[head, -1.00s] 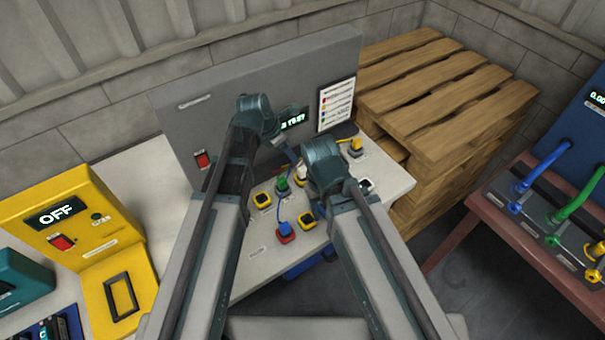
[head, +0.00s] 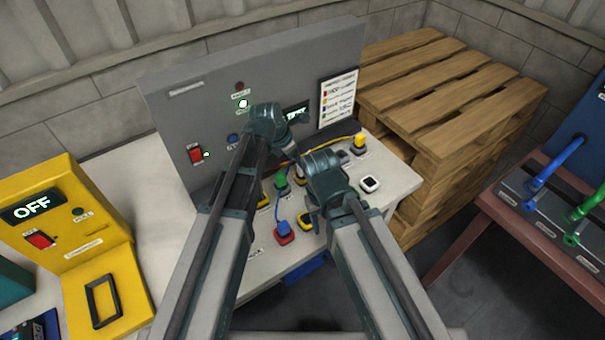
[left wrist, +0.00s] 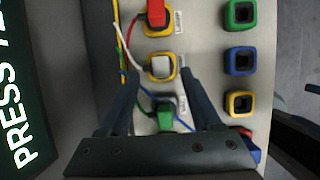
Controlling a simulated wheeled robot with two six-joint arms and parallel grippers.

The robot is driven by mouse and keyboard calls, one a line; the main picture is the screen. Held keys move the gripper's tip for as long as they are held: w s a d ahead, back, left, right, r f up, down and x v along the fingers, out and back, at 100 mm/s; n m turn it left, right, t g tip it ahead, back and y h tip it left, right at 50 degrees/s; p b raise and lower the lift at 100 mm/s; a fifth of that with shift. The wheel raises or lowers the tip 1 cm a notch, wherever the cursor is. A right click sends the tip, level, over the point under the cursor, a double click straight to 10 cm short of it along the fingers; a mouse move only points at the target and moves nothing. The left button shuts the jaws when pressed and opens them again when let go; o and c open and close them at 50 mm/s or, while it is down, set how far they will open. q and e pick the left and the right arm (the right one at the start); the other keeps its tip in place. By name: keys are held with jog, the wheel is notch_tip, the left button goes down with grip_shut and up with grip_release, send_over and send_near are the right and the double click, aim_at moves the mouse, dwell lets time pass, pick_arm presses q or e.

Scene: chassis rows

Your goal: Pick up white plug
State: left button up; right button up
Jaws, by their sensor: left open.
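The white plug (left wrist: 160,67) sits in a yellow-rimmed socket on the bench in the left wrist view, with a white cable running from it. My left gripper (left wrist: 158,75) is open, with one finger on each side of the white plug; I cannot tell whether either touches it. In the head view my left arm (head: 265,125) reaches in front of the grey panel, and its fingertips are hard to make out. My right arm (head: 325,172) is bent over the bench beside it, and its jaws are not clear.
A red plug (left wrist: 156,14) and a green plug (left wrist: 165,118) flank the white one in the same row. Empty sockets, including a blue one (left wrist: 240,60), form a parallel row. The grey panel (head: 165,115) stands behind. A yellow box (head: 60,220) stands at left.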

pick_arm(q)
jog(key=shift+b+x, duration=2.4)
jog(key=shift+x, duration=0.25)
pick_arm(e)
jog(key=shift+f, duration=2.45)
pick_arm(q)
jog(key=shift+r, duration=0.1)
pick_arm(e)
jog(key=shift+r, duration=0.1)
pick_arm(q)
grip_shut()
